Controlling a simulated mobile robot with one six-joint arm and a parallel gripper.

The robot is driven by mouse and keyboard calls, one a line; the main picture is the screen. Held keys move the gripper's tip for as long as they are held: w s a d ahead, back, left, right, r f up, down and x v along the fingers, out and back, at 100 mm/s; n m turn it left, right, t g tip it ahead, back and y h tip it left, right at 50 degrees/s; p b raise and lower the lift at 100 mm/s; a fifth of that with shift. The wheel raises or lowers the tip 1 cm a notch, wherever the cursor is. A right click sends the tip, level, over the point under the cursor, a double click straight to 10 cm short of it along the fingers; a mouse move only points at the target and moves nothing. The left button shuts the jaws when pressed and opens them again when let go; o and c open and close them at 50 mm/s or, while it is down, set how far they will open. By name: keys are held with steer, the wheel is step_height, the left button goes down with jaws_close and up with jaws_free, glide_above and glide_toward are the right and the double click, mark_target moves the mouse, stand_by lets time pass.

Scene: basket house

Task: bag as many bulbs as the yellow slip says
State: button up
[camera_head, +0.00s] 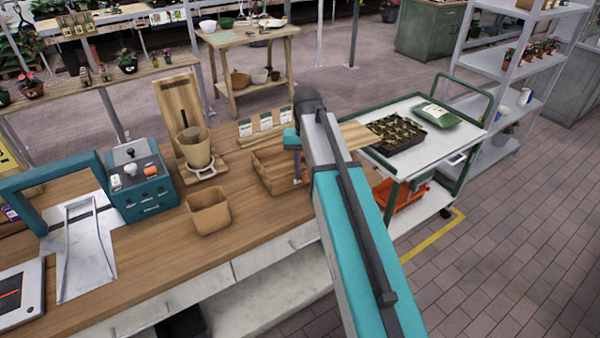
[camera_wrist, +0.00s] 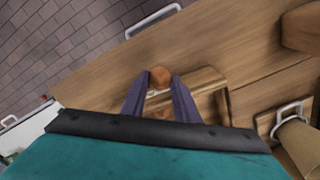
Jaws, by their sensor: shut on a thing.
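My gripper (camera_wrist: 159,82) is shut on a round brown bulb (camera_wrist: 160,76), held between its two dark purple fingers in the wrist view. In the head view my gripper (camera_head: 299,178) is at the shallow wooden tray (camera_head: 270,180), partly behind my arm. The tray (camera_wrist: 212,82) lies below the fingers in the wrist view; its contents are mostly hidden. A tan open bag (camera_head: 193,149) stands at a wooden board with a metal loop, left of the tray; it also shows in the wrist view (camera_wrist: 302,145). I cannot make out a yellow slip.
A tan open container (camera_head: 208,213) stands near the bench's front edge. A teal control box (camera_head: 138,187) and a metal scoop-like chute (camera_head: 88,245) are further left. Seed packets (camera_head: 265,121) stand behind the tray. A trolley (camera_head: 440,150) with a seedling tray is at right.

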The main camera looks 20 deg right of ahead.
steer(key=shift+s+d+f+n+b, duration=0.25)
steer(key=shift+d+f+n+b, duration=0.1)
steer(key=shift+f+n+b, duration=0.15)
steer(key=shift+s+d+f+n+b, duration=0.3)
steer(key=shift+f+n+b, duration=0.1)
steer(key=shift+f, duration=0.2)
steer(key=shift+s+d+f+n+b, duration=0.2)
steer(key=shift+n+b, duration=0.1)
steer(key=shift+n, duration=0.2)
steer(key=shift+s+d+f+n+b, duration=0.15)
steer(key=shift+d+n+b, duration=0.1)
steer(key=shift+n, duration=0.25)
steer(key=shift+s+d+f+n+b, duration=0.15)
steer(key=shift+s+n+b, duration=0.15)
steer(key=shift+n, duration=0.7)
steer(key=shift+s+d+f+n, duration=0.1)
steer(key=shift+s+n, duration=0.05)
steer(key=shift+n, duration=0.7)
steer(key=shift+s+n, duration=0.15)
steer(key=shift+n, duration=0.7)
